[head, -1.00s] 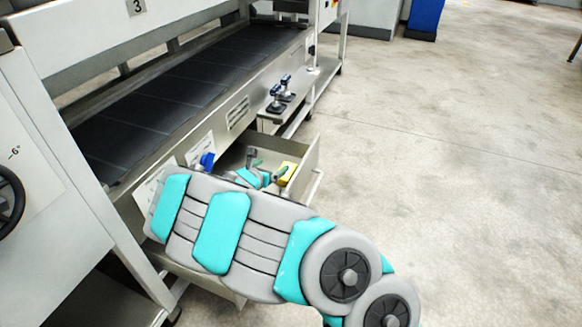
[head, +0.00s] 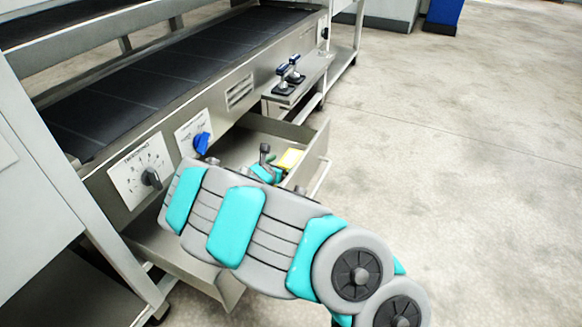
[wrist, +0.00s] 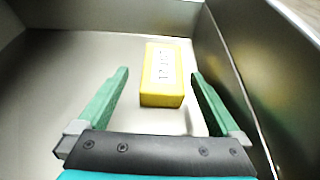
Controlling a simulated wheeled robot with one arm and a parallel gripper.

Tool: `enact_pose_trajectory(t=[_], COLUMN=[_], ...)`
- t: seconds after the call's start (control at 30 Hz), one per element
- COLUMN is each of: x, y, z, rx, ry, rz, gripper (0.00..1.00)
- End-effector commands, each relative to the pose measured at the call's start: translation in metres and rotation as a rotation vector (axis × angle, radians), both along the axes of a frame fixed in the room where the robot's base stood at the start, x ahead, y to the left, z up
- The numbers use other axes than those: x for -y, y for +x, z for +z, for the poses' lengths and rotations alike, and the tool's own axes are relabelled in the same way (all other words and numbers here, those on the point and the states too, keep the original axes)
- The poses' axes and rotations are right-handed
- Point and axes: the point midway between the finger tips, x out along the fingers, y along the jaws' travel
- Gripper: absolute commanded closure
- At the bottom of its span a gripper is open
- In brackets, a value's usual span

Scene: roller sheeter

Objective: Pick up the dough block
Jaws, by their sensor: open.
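The dough block is a yellow block (wrist: 162,88) with a pale, lettered label on top. It lies on the floor of an open metal drawer, and it also shows in the head view (head: 289,159). My gripper (wrist: 158,78) is open, with one green finger on each side of the block's near part. Gaps show between the block and both fingers, the right one narrower. In the head view my arm hides much of the drawer and most of the gripper.
The drawer (head: 318,160) stands pulled out below the sheeter's dark belt (head: 170,80). Its right wall (wrist: 222,75) is close beside my right finger. A blue knob (head: 202,143) and a black dial (head: 151,178) are on the front panel. A small shelf holds two dark-based tools (head: 289,78).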

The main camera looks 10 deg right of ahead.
Motion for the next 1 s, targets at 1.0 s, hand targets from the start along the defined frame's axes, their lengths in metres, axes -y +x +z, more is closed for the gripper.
enact_pose_trajectory(t=[1.0], x=[0.046], y=[0.056], z=[-0.025], rx=[0.0], ry=[0.001], rz=[0.0], gripper=[0.05])
